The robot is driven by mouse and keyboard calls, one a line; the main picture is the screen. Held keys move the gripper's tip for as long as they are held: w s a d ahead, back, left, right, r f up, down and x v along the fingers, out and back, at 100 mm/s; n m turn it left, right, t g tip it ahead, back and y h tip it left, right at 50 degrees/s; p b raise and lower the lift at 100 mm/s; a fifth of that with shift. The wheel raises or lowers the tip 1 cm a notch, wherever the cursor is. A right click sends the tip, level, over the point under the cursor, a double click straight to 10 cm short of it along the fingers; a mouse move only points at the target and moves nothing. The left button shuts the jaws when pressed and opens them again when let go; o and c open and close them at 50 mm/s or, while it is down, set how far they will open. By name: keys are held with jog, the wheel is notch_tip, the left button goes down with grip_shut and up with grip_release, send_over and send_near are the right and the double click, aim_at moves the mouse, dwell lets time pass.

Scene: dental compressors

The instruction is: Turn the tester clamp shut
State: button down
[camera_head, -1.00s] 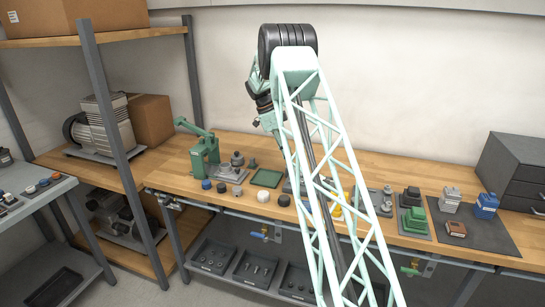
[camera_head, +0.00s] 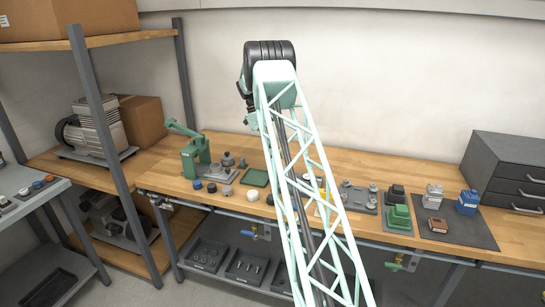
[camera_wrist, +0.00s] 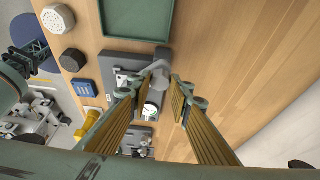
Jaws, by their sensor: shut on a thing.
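The tester shows in the wrist view as a grey base plate (camera_wrist: 118,62) with a round white-faced gauge (camera_wrist: 149,110) on it. Its grey clamp (camera_wrist: 160,68) is at the fingertips, partly covered by them. My gripper (camera_wrist: 157,92) comes in over the tester, one finger on each side of the clamp part, and is shut on it. How far the clamp is turned cannot be told. In the head view my arm hides the gripper and most of the tester.
A green tray (camera_wrist: 138,18) lies beside the tester. A white cap (camera_wrist: 58,18), a dark cap (camera_wrist: 72,60), a blue block (camera_wrist: 84,88) and a yellow object (camera_wrist: 88,122) are nearby. A green press (camera_head: 195,155) stands at the bench's left. Bare wood (camera_wrist: 235,60) lies right of my fingers in the wrist view.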

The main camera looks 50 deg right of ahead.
jog(key=c, duration=2.4)
grip_release()
jog(key=shift+r, duration=0.1)
jog(key=v, duration=1.1)
jog(key=shift+r, duration=0.4)
jog(key=shift+w+a, duration=0.1)
jog(key=shift+a, duration=0.1)
